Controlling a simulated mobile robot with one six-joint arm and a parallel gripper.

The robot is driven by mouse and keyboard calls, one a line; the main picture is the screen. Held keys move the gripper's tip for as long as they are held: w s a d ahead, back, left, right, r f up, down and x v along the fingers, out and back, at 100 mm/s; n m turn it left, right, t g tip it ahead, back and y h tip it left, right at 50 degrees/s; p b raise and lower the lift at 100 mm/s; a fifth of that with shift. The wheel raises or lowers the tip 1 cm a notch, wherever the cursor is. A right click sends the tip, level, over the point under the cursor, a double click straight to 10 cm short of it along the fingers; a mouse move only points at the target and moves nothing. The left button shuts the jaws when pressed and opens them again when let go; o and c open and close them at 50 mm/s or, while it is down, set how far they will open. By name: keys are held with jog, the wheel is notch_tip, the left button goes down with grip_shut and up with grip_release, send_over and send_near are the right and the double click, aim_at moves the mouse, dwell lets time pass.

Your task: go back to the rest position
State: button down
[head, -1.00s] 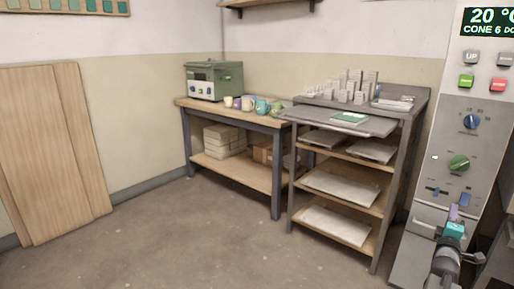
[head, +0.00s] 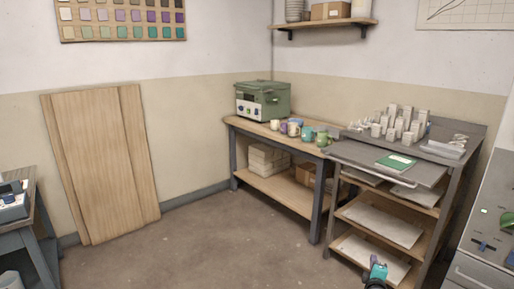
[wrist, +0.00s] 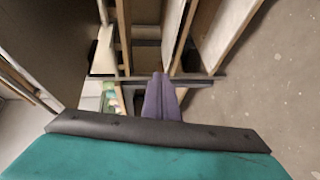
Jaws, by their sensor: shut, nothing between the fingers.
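My gripper (wrist: 162,95) shows in the wrist view as a teal body with a dark edge and purple fingers close together, with nothing between them. In the head view only a small teal part of my arm shows at the bottom right, in front of the lower shelves of the rack; the fingertips are hard to make out there. The gripper touches nothing that I can see.
A wooden bench (head: 270,183) holds a green machine (head: 262,101) and several mugs. A grey control panel (head: 490,215) is at far right. The middle floor (head: 200,255) is clear.

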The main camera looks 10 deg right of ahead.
jog(key=s+a+f+g+y+p, duration=0.3)
jog(key=a+f+p, duration=0.25)
jog(key=a, duration=0.65)
jog(key=s+a+f+g+y+p, duration=0.2)
jog(key=s+a+f+p, duration=0.15)
jog(key=a+f, duration=0.6)
jog(key=s+a+f+m+g+y+p, duration=0.25)
jog(key=s+a+g+p, duration=0.2)
jog(key=s+a, duration=0.75)
jog(key=s+a+m+g, duration=0.1)
jog(key=s+m+g, duration=0.3)
jog(key=s, duration=0.8)
jog(key=s+a+m+g, duration=0.2)
jog(key=s+m+g, duration=0.3)
jog(key=s, duration=0.7)
jog(key=shift+s+a+g+p, duration=0.25)
jog(key=shift+g+p, duration=0.15)
jog(key=shift+g, duration=0.25)
jog(key=shift+r, duration=0.1)
